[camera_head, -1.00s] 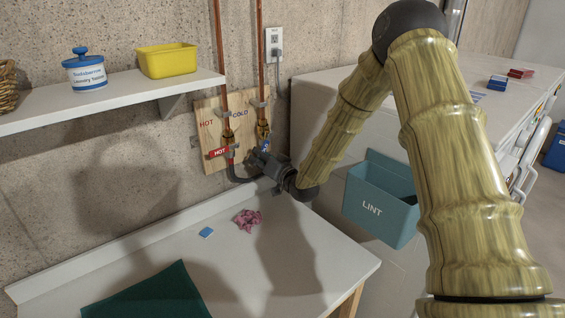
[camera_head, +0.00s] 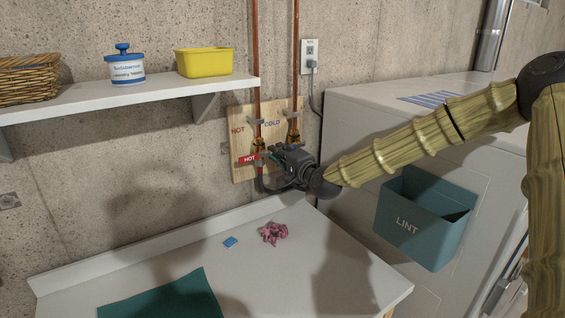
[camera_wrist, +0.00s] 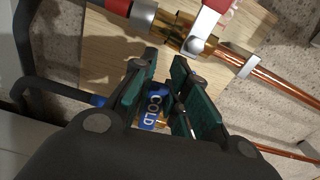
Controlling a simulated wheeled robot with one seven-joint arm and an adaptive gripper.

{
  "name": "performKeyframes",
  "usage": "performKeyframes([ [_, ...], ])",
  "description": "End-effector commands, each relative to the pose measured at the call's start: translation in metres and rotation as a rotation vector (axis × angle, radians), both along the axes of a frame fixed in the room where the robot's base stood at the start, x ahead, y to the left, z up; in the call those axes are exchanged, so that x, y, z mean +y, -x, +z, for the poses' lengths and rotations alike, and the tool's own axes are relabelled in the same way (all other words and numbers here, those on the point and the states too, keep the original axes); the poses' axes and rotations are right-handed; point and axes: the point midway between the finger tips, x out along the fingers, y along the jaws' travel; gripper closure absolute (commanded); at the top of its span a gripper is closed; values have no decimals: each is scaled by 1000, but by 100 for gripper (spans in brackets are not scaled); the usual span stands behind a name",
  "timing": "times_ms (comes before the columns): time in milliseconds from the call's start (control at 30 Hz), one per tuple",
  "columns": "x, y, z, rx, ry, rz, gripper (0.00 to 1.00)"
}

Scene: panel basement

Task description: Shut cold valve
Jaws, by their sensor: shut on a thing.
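The cold valve's blue handle (camera_wrist: 152,108), lettered COLD, shows between the fingers of my gripper (camera_wrist: 158,97) in the wrist view. My gripper is shut on it. In the head view my gripper (camera_head: 278,158) covers most of the handle at the plywood panel, below the COLD label (camera_head: 272,124). The cold valve's brass body (camera_head: 293,138) shows just above my gripper on the right copper pipe. The exact angle of the blue handle to its pipe is hard to tell. The hot valve's red handle (camera_head: 250,159) lies to the left, sideways across its pipe.
A white shelf (camera_head: 130,100) juts from the wall at upper left. A counter (camera_head: 210,262) lies below, with a pink cloth (camera_head: 273,233) and a blue piece (camera_head: 230,243). A teal LINT bin (camera_head: 420,225) hangs on the white machine at right.

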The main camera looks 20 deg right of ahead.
Motion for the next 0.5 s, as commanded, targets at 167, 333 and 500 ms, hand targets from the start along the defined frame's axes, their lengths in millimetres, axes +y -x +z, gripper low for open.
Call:
performKeyframes([
  [167,-1,0,5,16,-72,-3,100],
  [333,-1,-1,9,25,-107,-4,100],
  [500,-2,-1,11,28,-119,-4,100],
])
